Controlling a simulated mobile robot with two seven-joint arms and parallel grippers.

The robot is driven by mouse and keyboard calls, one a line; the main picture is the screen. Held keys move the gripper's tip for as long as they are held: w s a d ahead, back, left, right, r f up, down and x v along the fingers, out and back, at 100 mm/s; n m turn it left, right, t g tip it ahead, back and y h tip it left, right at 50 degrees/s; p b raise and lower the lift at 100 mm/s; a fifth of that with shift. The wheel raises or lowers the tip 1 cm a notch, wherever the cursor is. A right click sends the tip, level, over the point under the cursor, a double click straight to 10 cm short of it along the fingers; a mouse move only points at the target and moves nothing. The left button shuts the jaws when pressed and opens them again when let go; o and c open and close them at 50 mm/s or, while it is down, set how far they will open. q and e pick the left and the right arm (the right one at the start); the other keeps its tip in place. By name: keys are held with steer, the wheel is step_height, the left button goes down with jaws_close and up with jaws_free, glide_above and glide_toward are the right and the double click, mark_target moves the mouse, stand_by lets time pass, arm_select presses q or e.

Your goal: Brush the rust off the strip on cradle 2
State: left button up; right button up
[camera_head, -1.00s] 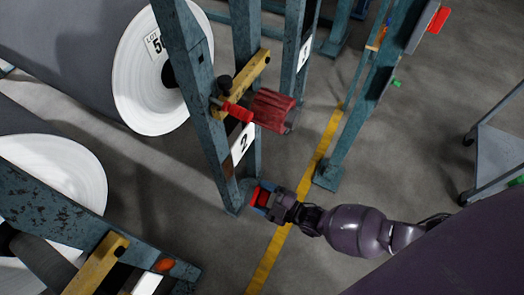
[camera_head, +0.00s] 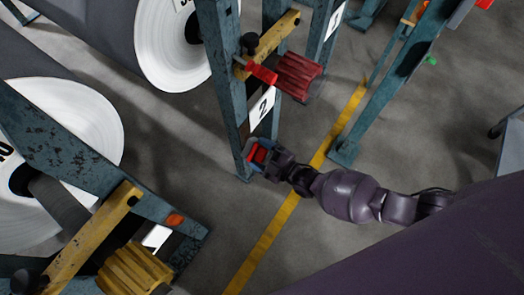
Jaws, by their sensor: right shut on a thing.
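Cradle 2 is a teal steel frame (camera_head: 231,90) with a white "2" plate (camera_head: 262,108). A yellow bar (camera_head: 272,40) crosses it, with a red lever (camera_head: 261,73) and a dark red ribbed block (camera_head: 298,75) beside it. I cannot make out the rusty strip. My right gripper (camera_head: 259,152) is low at the cradle's front post, below the plate. It is shut on a small red thing (camera_head: 257,154), perhaps the brush; its shape is mostly hidden. I cannot tell whether it touches the post. My left gripper is not in view.
A large grey roll with a white end (camera_head: 175,45) lies behind cradle 2. Another cradle (camera_head: 60,150), with a yellow bar (camera_head: 90,238) and a yellow ribbed block (camera_head: 135,272), stands at lower left. A yellow floor line (camera_head: 268,236) crosses open floor. A teal post (camera_head: 375,105) stands right.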

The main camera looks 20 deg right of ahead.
steer(key=shift+x, duration=1)
stand_by(0.7)
steer(key=shift+d, duration=0.1)
